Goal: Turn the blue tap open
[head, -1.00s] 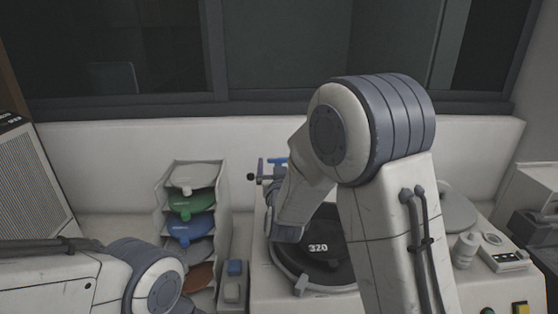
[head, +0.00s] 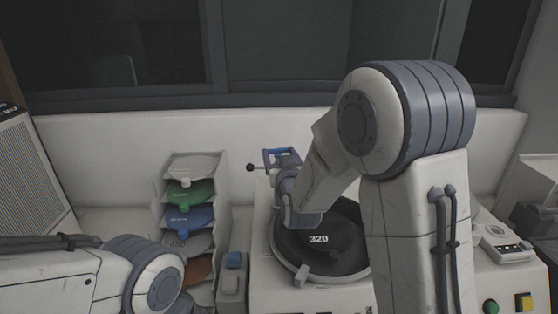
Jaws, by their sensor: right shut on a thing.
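The blue tap (head: 283,152) is at the back of the grinding machine, behind the round black disc marked 320 (head: 318,239). My right gripper (head: 282,164) is at the tap, reaching in from the front, and is shut on it. My wrist and forearm cover part of the tap, so its exact handle angle is hard to tell. My left arm enters at the lower left, but its gripper is out of view.
A rack (head: 220,200) of coloured discs stands left of the machine. A green button (head: 490,307) and a yellow one (head: 524,302) are at the lower right. A pale wall is behind.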

